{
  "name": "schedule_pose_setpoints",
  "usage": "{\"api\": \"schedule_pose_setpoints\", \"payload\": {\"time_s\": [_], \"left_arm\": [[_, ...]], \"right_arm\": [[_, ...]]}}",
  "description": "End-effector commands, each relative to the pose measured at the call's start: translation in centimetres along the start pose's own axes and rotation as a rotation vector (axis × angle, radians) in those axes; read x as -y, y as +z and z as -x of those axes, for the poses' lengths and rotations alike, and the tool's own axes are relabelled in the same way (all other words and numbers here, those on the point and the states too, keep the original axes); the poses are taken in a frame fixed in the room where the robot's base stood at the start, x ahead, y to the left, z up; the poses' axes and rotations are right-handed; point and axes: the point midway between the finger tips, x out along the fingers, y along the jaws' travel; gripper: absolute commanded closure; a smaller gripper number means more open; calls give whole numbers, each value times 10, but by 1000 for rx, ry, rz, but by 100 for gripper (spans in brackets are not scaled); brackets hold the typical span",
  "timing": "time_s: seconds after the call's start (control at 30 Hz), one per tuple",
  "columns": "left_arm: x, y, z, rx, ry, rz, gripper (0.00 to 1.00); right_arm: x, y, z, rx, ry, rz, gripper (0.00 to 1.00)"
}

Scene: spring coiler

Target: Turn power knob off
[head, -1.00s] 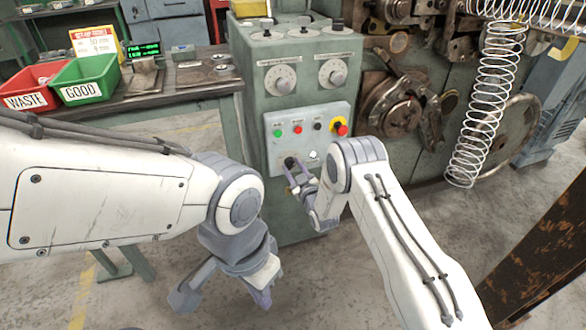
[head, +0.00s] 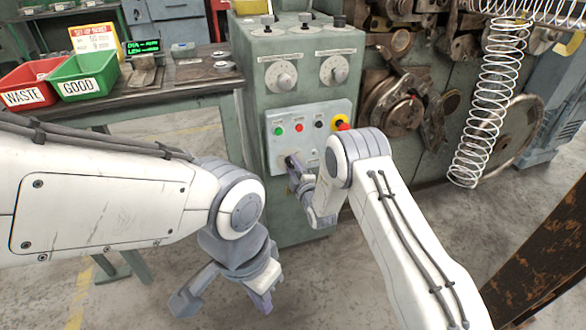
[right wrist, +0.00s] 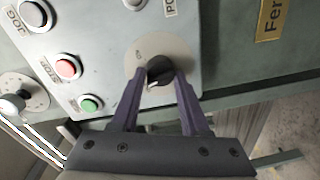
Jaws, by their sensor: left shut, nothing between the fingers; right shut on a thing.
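The power knob (right wrist: 160,68) is a small black knob on a round beige plate (right wrist: 142,52) at the corner of the grey control panel (right wrist: 105,45). My right gripper (right wrist: 157,80) is shut on it, with one purple finger on each side. The knob's white pointer mark faces the gripper; the plate's lettering is too small to read surely. In the head view my right gripper (head: 293,165) is at the lower left of the panel (head: 340,108) and mostly covers the knob. My left gripper (head: 262,298) is shut and empty, low over the floor, away from the panel.
The panel also carries a green button (head: 278,131), a red button (head: 299,127), a black button (head: 319,124) and a red emergency button (head: 343,126), partly behind my right arm. Two dials (head: 281,78) sit above. Red and green bins (head: 82,77) stand on the left bench.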

Motion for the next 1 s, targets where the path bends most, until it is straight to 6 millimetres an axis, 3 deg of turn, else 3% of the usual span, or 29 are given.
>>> {"api": "schedule_pose_setpoints", "payload": {"time_s": [0.5, 1.0], "left_arm": [[1, 1, -12, 0, 0, 0, 100], [1, 1, -14, 0, 0, 0, 100]], "right_arm": [[3, -1, 0, 24, -8, 389, 100], [4, -1, 0, 30, -11, 496, 100]]}}
